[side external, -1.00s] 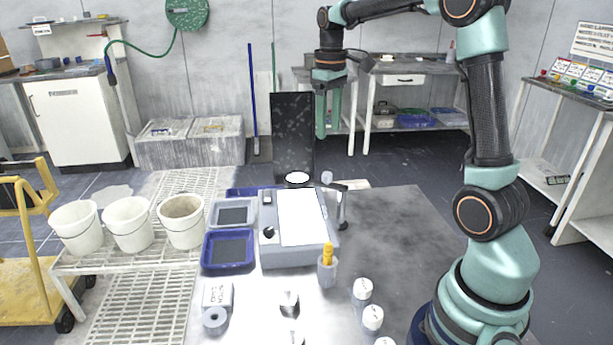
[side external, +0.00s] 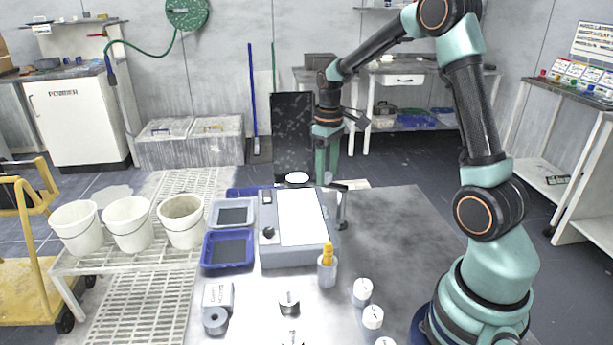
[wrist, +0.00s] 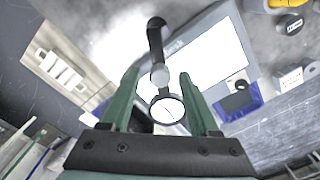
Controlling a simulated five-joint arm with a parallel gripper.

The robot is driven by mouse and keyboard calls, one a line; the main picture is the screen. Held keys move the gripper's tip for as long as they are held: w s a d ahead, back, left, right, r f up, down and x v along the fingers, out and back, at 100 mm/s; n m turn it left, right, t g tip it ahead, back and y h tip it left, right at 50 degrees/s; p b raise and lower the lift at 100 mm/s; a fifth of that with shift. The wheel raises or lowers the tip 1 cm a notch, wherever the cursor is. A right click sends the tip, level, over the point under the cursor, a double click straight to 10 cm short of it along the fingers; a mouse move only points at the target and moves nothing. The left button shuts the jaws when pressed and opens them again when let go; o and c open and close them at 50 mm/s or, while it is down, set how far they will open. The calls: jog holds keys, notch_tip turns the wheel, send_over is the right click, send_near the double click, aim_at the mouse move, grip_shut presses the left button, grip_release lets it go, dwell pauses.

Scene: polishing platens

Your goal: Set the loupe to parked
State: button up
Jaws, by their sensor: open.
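The loupe has a round lens (side external: 298,178) in a dark ring, on a black arm from a post (side external: 343,208) at the back right of the grey light box. In the wrist view, its lens (wrist: 167,111) lies between the fingers, nearer the palm. A pale round knob (wrist: 160,74) on the loupe arm sits between the fingertips. My gripper (side external: 327,178) points down, with its fingertips at about the knob's height; it also shows in the wrist view (wrist: 158,76). It is open, with visible gaps beside the knob. In the side view the fingers hide the knob.
The grey light box (side external: 300,253) with a bright white panel stands below the loupe. A dark upright panel (side external: 293,125) is close behind. A blue tray (side external: 229,265) and a cup with a yellow-handled tool (side external: 327,273) stand near. The table's right side is clear.

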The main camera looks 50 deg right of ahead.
grip_shut()
dwell(1.4)
